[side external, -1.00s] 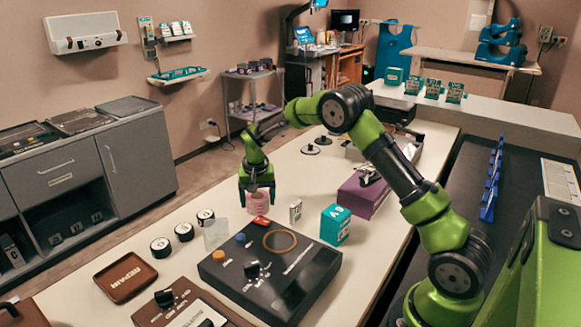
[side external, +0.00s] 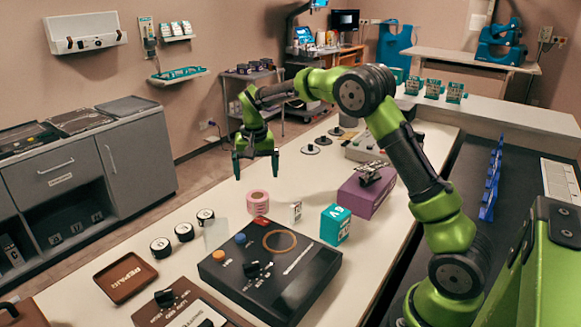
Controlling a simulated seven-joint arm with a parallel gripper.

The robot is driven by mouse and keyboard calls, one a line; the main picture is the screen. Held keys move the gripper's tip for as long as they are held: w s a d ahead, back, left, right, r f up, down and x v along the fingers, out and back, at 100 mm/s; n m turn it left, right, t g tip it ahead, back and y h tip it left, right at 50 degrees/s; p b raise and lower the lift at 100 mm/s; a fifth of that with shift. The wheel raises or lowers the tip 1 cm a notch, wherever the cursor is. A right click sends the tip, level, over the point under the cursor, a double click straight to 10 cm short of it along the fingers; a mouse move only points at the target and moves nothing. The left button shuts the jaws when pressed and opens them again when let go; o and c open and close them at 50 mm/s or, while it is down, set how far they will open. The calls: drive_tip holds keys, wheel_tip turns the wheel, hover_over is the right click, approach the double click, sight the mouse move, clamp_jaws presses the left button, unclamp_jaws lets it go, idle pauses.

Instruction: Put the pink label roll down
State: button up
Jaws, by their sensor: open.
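The pink label roll (side external: 258,203) rests on the cream tabletop, behind the black control box and left of a small white box. My gripper (side external: 255,174) is open and empty. It hangs above and behind the roll, fingers pointing down, apart from it. A strip of bare table shows between the fingertips and the roll.
The black control box (side external: 270,272) with an orange knob stands in front of the roll. A clear upright plate (side external: 216,234), a small white box (side external: 295,212) and a teal box (side external: 335,224) stand near it.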

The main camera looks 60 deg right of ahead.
drive_tip(key=s+a+r+n+t+y, duration=0.25)
drive_tip(key=s+a+r, duration=0.55)
drive_tip(key=s+r, duration=0.5)
drive_tip(key=s+a+f+n+t, duration=0.1)
drive_tip(key=s+a, duration=0.2)
drive_tip(key=s, duration=0.4)
drive_tip(key=s+a+f+n+t, duration=0.1)
drive_tip(key=s+a+t, duration=0.1)
drive_tip(key=s, duration=0.6)
drive_tip(key=shift+s+a+y, duration=0.25)
drive_tip(key=shift+a+y, duration=0.1)
drive_tip(key=shift+a, duration=0.3)
